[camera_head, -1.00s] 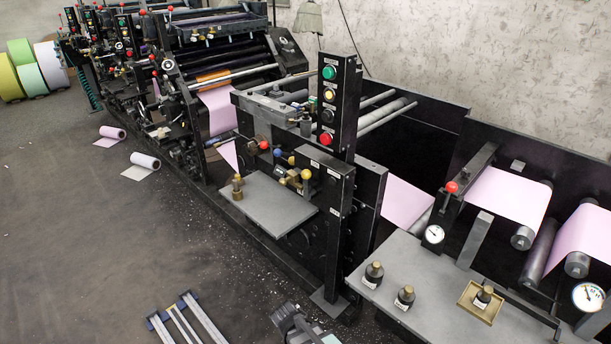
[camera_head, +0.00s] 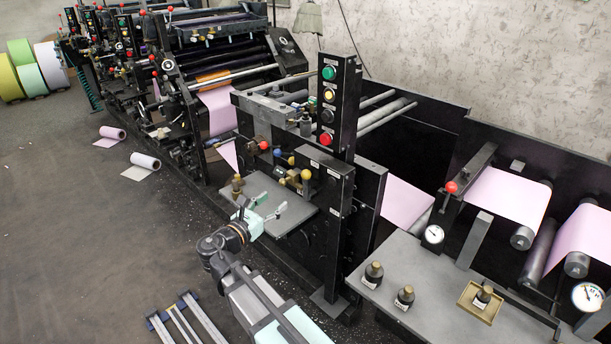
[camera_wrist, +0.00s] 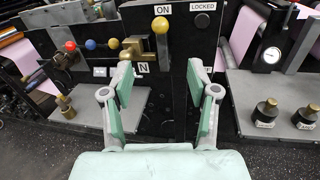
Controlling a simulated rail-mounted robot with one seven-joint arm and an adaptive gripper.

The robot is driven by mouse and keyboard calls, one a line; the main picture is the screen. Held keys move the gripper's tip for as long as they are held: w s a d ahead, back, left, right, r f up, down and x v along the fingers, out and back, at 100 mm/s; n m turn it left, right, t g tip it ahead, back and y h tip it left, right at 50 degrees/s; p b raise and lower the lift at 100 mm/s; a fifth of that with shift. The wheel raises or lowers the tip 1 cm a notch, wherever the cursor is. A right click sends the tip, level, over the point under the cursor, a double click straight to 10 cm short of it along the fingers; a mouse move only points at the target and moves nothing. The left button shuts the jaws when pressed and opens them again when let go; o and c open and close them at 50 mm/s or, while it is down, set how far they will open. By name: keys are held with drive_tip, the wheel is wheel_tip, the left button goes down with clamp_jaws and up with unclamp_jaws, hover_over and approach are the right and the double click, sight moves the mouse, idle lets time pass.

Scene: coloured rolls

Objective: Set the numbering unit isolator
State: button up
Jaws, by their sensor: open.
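A lever with a yellow ball knob (camera_wrist: 160,25) stands on the black numbering unit panel in the wrist view. A brass block (camera_wrist: 133,47) is just left of the lever. The yellow ball also shows in the head view (camera_head: 306,174). My gripper (camera_wrist: 160,82) is open and empty, its mint fingers apart below the lever and touching nothing I can see. In the head view my gripper (camera_head: 271,206) is over the grey shelf's front.
Red (camera_wrist: 70,46), blue (camera_wrist: 90,44) and yellow (camera_wrist: 113,43) ball knobs sit left of the lever. A grey shelf (camera_head: 295,215) juts out below. A button column (camera_head: 328,105) rises behind. A side table (camera_head: 440,275) with dark brass-topped weights stands at right.

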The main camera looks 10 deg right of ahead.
sight(303, 177)
drive_tip(key=p+x, duration=0.3)
drive_tip(key=x, duration=1.4)
drive_tip(key=shift+w+d+f+p, duration=0.2)
drive_tip(key=shift+p, duration=0.2)
clamp_jaws()
